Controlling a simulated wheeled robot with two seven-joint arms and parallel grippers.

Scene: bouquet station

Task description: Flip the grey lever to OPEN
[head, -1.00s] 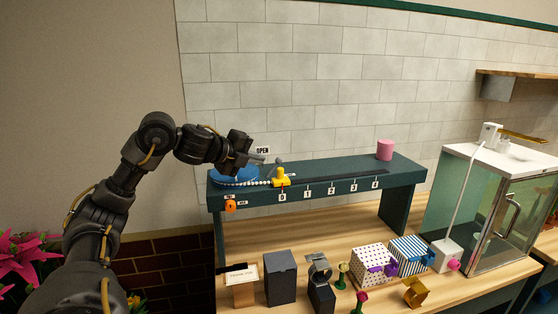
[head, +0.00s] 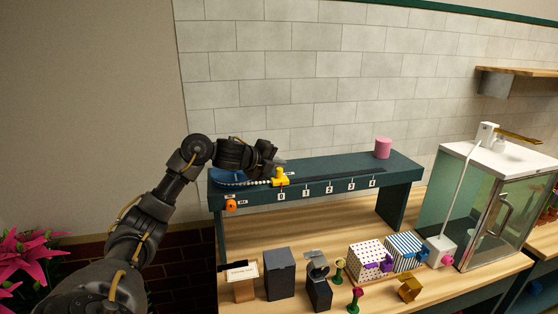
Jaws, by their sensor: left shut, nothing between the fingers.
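My left gripper (head: 272,163) is shut and empty, low over the left part of the dark teal raised shelf (head: 400,173), just behind the yellow slider block (head: 280,178). The grey lever and the OPEN label are covered by the gripper and wrist, so I cannot tell the lever's position or whether the gripper touches it. My right gripper is not in view.
A blue piece (head: 228,177) with a white beaded strip lies at the shelf's left end, above an orange knob (head: 231,204). A pink cylinder (head: 383,148) stands at the right end. Boxes, including a dark grey box (head: 280,274), stand below; a glass cabinet (head: 487,210) is right.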

